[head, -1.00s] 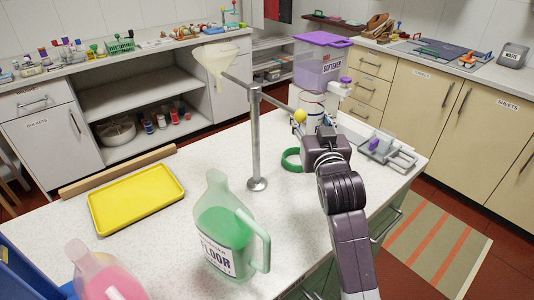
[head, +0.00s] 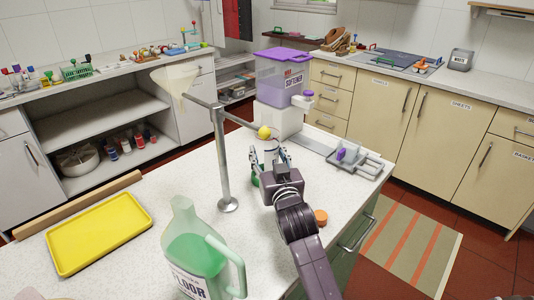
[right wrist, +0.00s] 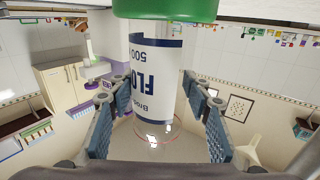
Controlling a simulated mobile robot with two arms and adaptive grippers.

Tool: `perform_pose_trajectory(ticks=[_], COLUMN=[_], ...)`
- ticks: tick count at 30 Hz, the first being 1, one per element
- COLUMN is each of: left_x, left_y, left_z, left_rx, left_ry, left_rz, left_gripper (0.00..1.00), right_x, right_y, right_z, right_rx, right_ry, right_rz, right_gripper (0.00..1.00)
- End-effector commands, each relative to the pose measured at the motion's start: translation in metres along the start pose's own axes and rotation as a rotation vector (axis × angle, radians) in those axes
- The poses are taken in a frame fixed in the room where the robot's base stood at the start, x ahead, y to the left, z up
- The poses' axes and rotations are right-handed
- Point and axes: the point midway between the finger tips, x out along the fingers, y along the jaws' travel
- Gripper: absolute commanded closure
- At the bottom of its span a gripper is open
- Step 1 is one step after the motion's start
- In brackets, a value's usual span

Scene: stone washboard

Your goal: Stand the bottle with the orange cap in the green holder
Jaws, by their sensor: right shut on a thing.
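My right gripper (head: 270,156) is shut on a clear bottle (head: 269,147) with a white and blue label. The bottle also shows between the fingers in the right wrist view (right wrist: 155,75), which is upside down. The green holder (head: 256,179) stands on the counter at the gripper and is mostly hidden. Its green wall (right wrist: 165,8) crosses the bottle's lower end in the wrist view. I cannot tell whether the bottle is inside it or behind it. I see no orange cap on this bottle. A small orange round thing (head: 320,216) is on the counter right of my arm.
A metal post (head: 222,160) with a funnel (head: 176,84) and yellow ball (head: 264,132) stands left of the gripper. A green floor-cleaner jug (head: 195,255) and yellow tray (head: 100,232) are nearer. The softener tank (head: 283,82) and grey tray (head: 362,164) are behind.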

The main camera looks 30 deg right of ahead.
Motion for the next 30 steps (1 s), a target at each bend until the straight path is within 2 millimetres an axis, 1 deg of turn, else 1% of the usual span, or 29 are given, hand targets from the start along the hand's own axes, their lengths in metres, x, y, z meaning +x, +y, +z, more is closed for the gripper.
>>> perform_pose_trajectory(ticks=[8, 22, 23, 27, 30], left_x=[0.000, 0.005, 0.005, 0.005, 0.005], left_y=[0.000, 0.000, 0.000, 0.000, 0.000], left_z=[-0.001, -0.001, -0.001, -0.002, -0.002], left_rx=[0.000, 0.000, 0.000, 0.000, 0.000], left_ry=[0.001, 0.003, 0.003, 0.003, 0.004], left_rz=[0.000, 0.000, 0.000, 0.000, 0.000], left_gripper=[0.60, 0.60, 0.60, 0.60, 0.60], right_x=[0.000, 0.000, 0.000, 0.000, -0.001], right_y=[0.000, -0.001, -0.001, -0.001, -0.001], right_z=[0.001, 0.017, 0.018, 0.021, 0.021], right_rx=[0.001, 0.000, 0.000, 0.000, 0.001], right_ry=[0.002, -0.008, -0.010, -0.015, -0.017], right_rz=[0.000, 0.000, 0.000, 0.000, 0.000], right_gripper=[0.73, 0.73, 0.53, 0.37, 0.37])
